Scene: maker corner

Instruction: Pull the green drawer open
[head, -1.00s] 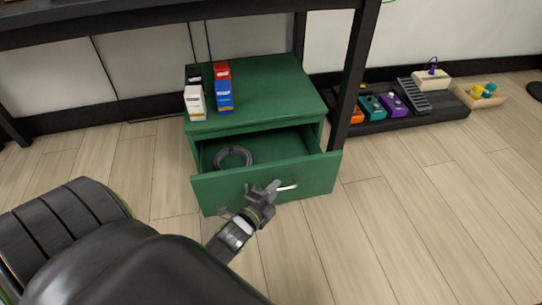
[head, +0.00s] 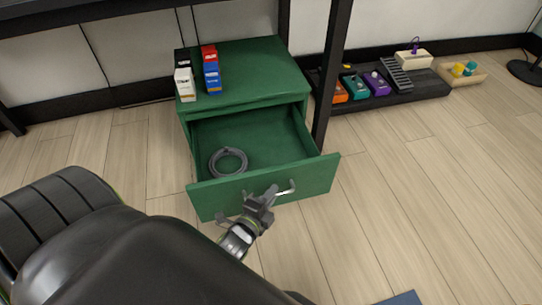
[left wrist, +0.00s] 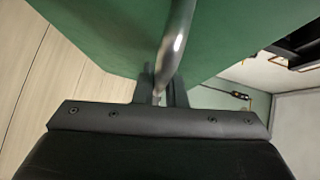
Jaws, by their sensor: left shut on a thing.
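The green drawer (head: 308,180) sticks well out of the green cabinet (head: 262,62), and its inside shows. A coiled grey cable (head: 228,160) lies in the drawer towards the left. My left gripper (head: 268,197) is at the drawer's front, shut on its silver bar handle (head: 286,191). In the left wrist view the handle (left wrist: 176,40) runs down between the two fingers (left wrist: 160,88), with the green drawer front behind it. My right gripper is not in view.
Small white, black, red and blue boxes (head: 211,76) stand on the cabinet top at the left. A dark table leg (head: 332,75) stands close to the cabinet's right side. A board with coloured pedals (head: 376,84) lies further right.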

